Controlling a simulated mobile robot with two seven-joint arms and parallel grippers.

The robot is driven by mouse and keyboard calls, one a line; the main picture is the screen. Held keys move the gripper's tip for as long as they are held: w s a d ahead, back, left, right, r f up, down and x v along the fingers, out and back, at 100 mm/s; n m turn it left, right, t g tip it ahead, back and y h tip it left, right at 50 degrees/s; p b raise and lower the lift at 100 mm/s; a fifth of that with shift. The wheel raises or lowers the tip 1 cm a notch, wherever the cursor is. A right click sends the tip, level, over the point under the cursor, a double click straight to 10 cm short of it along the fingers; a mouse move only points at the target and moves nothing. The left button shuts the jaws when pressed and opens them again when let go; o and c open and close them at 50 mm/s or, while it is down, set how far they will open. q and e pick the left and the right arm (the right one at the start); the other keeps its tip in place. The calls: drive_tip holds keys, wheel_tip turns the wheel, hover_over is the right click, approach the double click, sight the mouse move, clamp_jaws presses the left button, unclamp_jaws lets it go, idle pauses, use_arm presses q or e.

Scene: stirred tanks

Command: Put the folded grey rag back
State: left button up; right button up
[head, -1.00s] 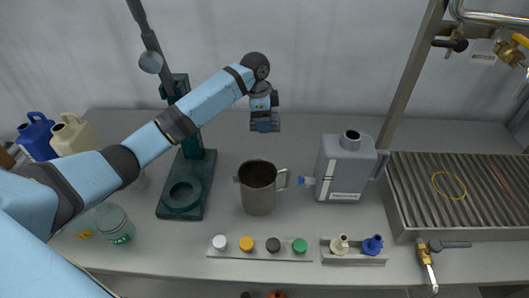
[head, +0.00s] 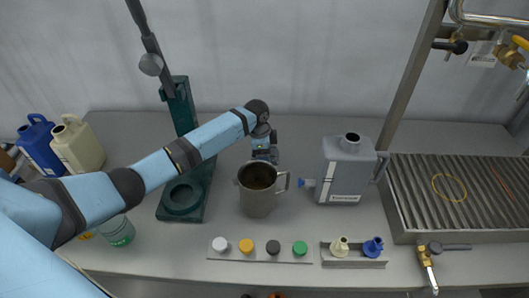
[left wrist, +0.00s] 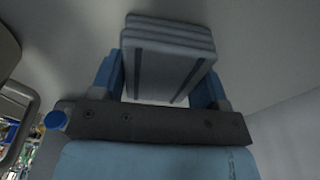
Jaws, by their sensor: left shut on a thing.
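The folded grey rag (left wrist: 168,52) shows in the left wrist view as a stack of flat grey layers between two blue fingers. My left gripper (head: 265,157) is shut on it. In the head view this gripper points down just behind the steel mug, low over the back part of the bench. I cannot make out the rag in the head view, where the gripper and mug hide it. Whether the rag touches the bench cannot be told. My right gripper is in neither view.
The steel mug (head: 257,199) stands right in front of the gripper. A grey jug (head: 343,170) is to its right, a dark green stand (head: 184,125) to its left. A slatted drain tray (head: 410,205) is at the right. The back bench between stand and jug is clear.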

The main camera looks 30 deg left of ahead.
use_arm(q)
drive_tip(key=shift+f, duration=0.1)
drive_tip(key=o, duration=0.9)
wheel_tip(320, 180, up, 12)
drive_tip(key=a, duration=0.1)
drive_tip(key=shift+s+a, duration=0.3)
drive_tip(key=shift+s, duration=0.1)
